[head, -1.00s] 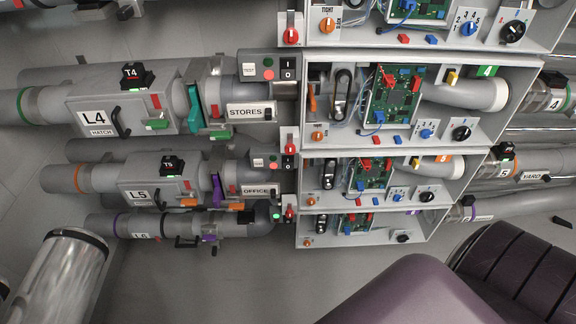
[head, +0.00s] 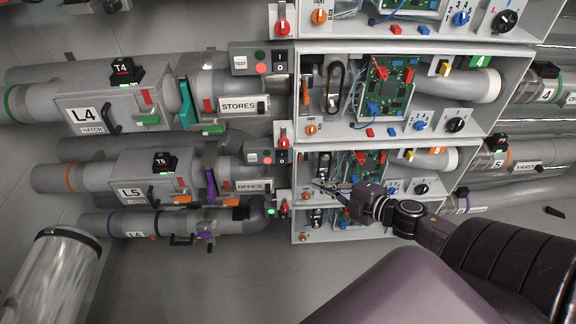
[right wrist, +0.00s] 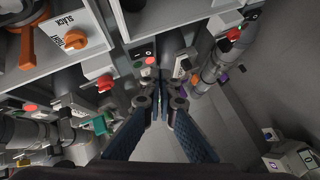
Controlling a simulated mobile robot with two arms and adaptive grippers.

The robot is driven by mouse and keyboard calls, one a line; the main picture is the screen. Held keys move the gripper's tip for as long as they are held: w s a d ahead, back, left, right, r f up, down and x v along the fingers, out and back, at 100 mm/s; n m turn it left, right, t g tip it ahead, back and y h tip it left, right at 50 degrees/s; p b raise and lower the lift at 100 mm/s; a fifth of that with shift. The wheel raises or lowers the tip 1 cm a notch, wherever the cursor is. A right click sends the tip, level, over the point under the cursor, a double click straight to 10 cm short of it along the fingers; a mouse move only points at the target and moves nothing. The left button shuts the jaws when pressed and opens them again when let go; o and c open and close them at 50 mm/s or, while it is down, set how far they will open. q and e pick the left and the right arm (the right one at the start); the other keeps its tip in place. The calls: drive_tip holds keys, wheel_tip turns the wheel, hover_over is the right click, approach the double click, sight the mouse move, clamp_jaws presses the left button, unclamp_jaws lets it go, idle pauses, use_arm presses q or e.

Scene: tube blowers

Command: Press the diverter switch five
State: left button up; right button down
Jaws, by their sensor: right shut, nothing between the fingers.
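In the head view the row marked L5 has a small grey panel (head: 266,158) with a test button, a red and a green light and a black rocker switch (head: 283,156). I cannot tell from any label which part is the diverter switch. My right gripper (head: 320,186) is shut and empty, in front of the lower open boxes, to the right of and below that panel. In the right wrist view its closed fingers (right wrist: 160,78) point toward a similar panel with a black rocker (right wrist: 143,51); its row number is not readable. My left gripper is not in view.
Grey tubes with hatches, such as L4 (head: 108,112), run along the left. Open boxes with green boards (head: 387,88) and knobs are stacked on the right. Red knobs (head: 283,142) stick out beside the panels. The floor (head: 190,285) below is clear.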

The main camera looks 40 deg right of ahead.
drive_tip(key=r, duration=0.1)
drive_tip(key=a+r+n, duration=0.1)
drive_tip(key=y, duration=0.1)
drive_tip(key=shift+w+a+r, duration=0.25)
drive_tip(key=shift+a+r, duration=0.15)
approach(278, 162)
drive_tip(key=w+a, duration=0.2)
drive_tip(key=a, duration=0.1)
drive_tip(key=shift+w+d+f, duration=0.25)
drive_tip(key=shift+w+f, duration=0.05)
drive_tip(key=shift+w, duration=0.25)
drive_tip(key=shift+w+d+f, duration=0.25)
drive_tip(key=shift+w+f, duration=0.05)
drive_tip(key=shift+w, duration=0.25)
drive_tip(key=shift+w+d+f, duration=0.25)
drive_tip(key=shift+w+f, duration=0.05)
drive_tip(key=shift+w, duration=0.25)
